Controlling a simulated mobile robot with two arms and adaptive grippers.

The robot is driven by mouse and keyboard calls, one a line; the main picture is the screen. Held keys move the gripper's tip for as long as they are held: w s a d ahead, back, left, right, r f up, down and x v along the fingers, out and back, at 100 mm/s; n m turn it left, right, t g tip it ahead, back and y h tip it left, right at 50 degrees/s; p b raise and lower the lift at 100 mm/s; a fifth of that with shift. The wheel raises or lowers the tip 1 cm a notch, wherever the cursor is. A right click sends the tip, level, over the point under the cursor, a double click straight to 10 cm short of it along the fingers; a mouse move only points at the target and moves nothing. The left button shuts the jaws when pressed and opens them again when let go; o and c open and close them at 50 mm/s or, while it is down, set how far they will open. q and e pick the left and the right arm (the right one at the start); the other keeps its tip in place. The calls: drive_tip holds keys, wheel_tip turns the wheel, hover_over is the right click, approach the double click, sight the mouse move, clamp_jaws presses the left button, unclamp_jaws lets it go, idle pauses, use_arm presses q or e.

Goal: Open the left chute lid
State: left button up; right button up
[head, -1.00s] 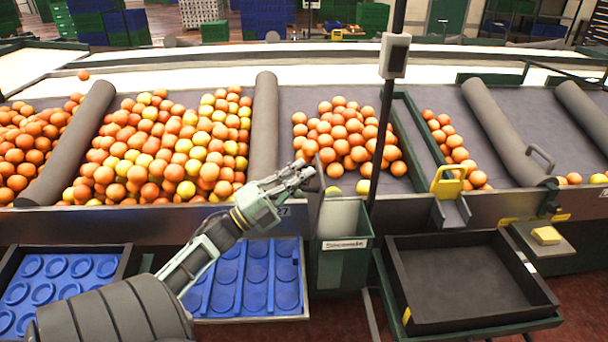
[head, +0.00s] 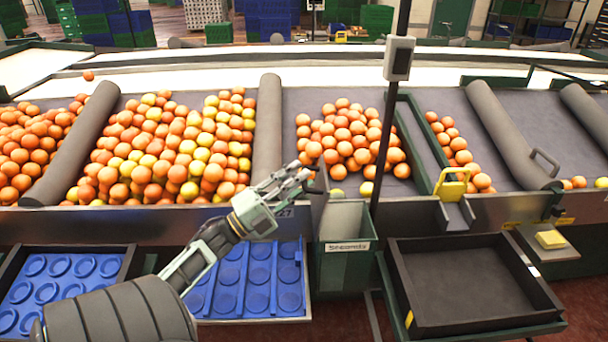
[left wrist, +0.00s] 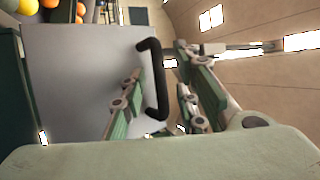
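The left chute lid (head: 321,207) is a thin grey panel standing steeply on edge at the left side of the green chute bin (head: 346,265) labelled "Seconds". The bin's mouth shows beside it. In the left wrist view the lid (left wrist: 80,80) is a broad grey plate with a black bar handle (left wrist: 153,80). My left gripper (head: 305,177) is at the lid's upper left. Its fingers stand apart on both sides of the handle in the left wrist view (left wrist: 160,95), with a visible gap on the right side. My right gripper is not in view.
Heaped oranges (head: 165,150) lie behind in lanes split by grey rollers. A dark pole (head: 388,120) rises just right of the bin. A black tray (head: 465,285) stands at right, and blue trays (head: 255,285) are below my left arm.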

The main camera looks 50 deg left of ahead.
use_arm(q)
drive_tip(key=v, duration=1)
drive_tip(key=shift+s, duration=0.2)
drive_tip(key=shift+f, duration=0.1)
